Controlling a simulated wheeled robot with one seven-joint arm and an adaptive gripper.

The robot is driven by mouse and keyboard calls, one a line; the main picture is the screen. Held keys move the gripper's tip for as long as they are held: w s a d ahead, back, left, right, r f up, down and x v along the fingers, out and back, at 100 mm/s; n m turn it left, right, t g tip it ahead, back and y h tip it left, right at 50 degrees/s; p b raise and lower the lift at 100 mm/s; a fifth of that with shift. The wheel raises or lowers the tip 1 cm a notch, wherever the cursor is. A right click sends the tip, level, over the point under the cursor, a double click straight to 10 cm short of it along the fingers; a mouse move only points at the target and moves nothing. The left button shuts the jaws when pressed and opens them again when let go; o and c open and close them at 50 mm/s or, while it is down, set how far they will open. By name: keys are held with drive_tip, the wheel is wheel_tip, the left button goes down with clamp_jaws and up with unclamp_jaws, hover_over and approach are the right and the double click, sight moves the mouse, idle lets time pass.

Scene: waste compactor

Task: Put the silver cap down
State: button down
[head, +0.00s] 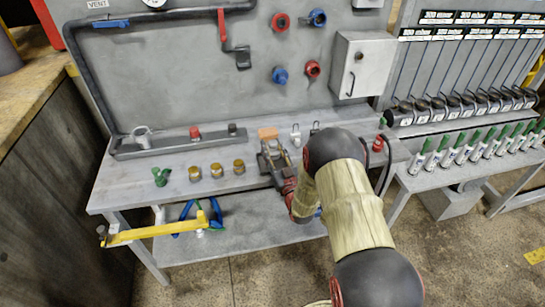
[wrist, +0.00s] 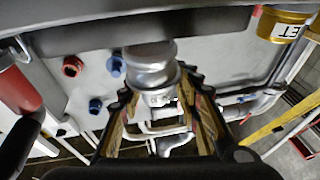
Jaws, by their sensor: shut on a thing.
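The silver cap (wrist: 150,68) is a shiny, stepped round piece in the wrist view. It sits between the two toothed fingers of my gripper (wrist: 163,98), which is shut on it. In the head view my gripper (head: 273,160) is over the middle of the grey workbench (head: 225,175). The cap cannot be made out in that view, and whether it touches the bench cannot be told.
Several brass caps (head: 216,170) and a green knob (head: 160,176) stand left of my gripper. Behind them is a shallow tray (head: 170,148) with a red piece (head: 194,133). Bare bench lies at the front left.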

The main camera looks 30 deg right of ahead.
sight(272, 153)
drive_tip(key=shift+w+d+f, duration=0.25)
drive_tip(key=shift+d+f, duration=0.05)
drive_tip(key=shift+f, duration=0.1)
drive_tip(key=shift+f+b, duration=0.85)
drive_tip(key=shift+f, duration=0.65)
drive_tip(key=shift+f, duration=0.15)
drive_tip(key=c, duration=1.3)
unclamp_jaws()
drive_tip(key=shift+o, duration=0.2)
drive_tip(key=p+v, duration=0.2)
drive_tip(key=v, duration=1)
